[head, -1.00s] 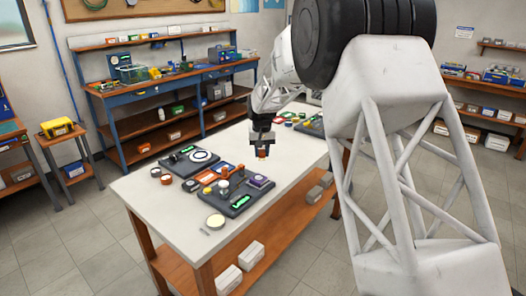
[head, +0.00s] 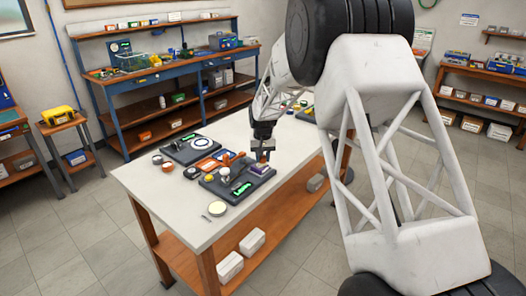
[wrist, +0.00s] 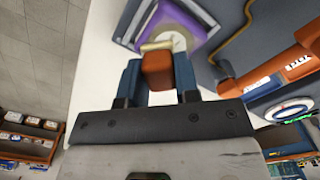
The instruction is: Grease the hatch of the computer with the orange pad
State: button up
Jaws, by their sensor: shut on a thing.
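My gripper (head: 263,153) is shut on the orange pad (wrist: 157,72), a small orange-brown block with a cream end. The pad is between both fingers in the wrist view. In the head view the gripper points down just above a small purple box (head: 259,168) on a dark panel (head: 225,192). In the wrist view the purple box (wrist: 196,35) has a pale grey face, and the pad's cream end overlaps its near edge. I cannot tell whether they touch. I cannot tell which part is the computer's hatch. A green-lit display (head: 241,190) is on the same panel.
A second dark panel (head: 178,155) with a white ring dial (head: 203,143) lies behind-left. An orange piece (wrist: 292,68) sits to the right in the wrist view. The white tabletop (head: 152,187) is bare at left.

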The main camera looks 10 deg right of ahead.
aim_at(257, 167)
jog(key=shift+s+a, duration=1.25)
jog(key=w+d, duration=0.3)
jog(key=shift+s+a+r, duration=0.1)
jog(key=shift+r, duration=1.95)
jog(key=shift+s+a+r, duration=0.1)
jog(key=shift+r, duration=1.95)
jog(key=shift+f, duration=0.2)
